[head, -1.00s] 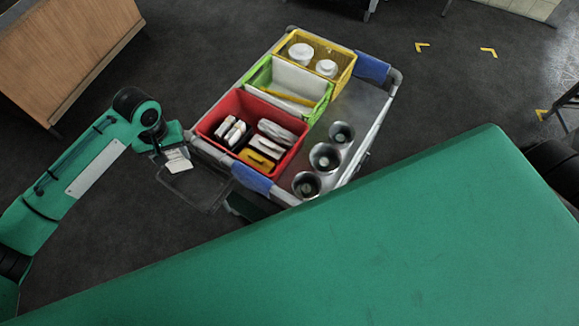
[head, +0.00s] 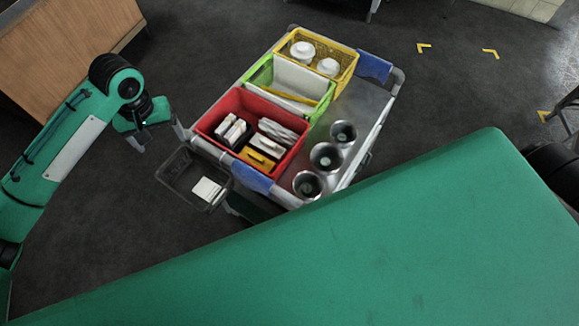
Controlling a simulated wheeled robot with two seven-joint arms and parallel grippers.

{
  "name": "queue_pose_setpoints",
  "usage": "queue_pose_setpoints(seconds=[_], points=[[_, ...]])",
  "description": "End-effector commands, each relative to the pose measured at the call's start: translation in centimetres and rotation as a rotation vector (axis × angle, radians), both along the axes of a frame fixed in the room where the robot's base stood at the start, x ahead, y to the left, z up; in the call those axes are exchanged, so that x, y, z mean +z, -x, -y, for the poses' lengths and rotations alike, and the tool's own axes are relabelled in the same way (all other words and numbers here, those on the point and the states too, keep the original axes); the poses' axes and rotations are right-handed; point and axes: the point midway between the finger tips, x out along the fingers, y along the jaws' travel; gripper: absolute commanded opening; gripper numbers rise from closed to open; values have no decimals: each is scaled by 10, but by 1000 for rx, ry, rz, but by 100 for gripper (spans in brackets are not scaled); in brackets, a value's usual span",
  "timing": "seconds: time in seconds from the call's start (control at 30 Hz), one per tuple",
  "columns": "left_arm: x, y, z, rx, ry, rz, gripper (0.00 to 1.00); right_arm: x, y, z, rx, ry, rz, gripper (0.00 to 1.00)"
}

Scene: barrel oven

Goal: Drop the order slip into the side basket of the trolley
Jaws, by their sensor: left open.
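The order slip (head: 207,189) is a small white piece lying inside the side basket, towards its right end. The side basket (head: 169,176) is a dark, see-through bin on the near left end of the trolley (head: 362,104). My left gripper (head: 158,143) is open and empty, above and to the upper left of the basket, apart from the slip. My right gripper is not in view.
The trolley carries a red bin (head: 231,98) with packets, a green bin (head: 263,72), a yellow bin (head: 346,73) with white lidded items, and three metal cups (head: 326,157). A wooden cabinet (head: 70,55) stands at upper left. Dark floor lies between.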

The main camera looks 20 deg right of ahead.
Motion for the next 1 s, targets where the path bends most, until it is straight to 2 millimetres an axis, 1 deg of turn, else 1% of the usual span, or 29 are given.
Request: queue_pose_setpoints(seconds=[0.03,0.1,0.2,0.3,0.4,0.57,1.0], points=[[11,-1,1,-3,2,5,81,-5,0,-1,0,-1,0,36],[25,-1,1,-1,1,3,81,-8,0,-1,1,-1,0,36],[43,0,0,-1,0,3,81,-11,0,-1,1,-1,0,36],[56,0,0,-1,0,2,81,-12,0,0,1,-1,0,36],[63,0,0,-1,0,1,81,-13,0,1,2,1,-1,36],[67,0,0,-1,0,-1,81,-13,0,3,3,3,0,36],[64,2,1,-6,4,0,81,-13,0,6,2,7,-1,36]])
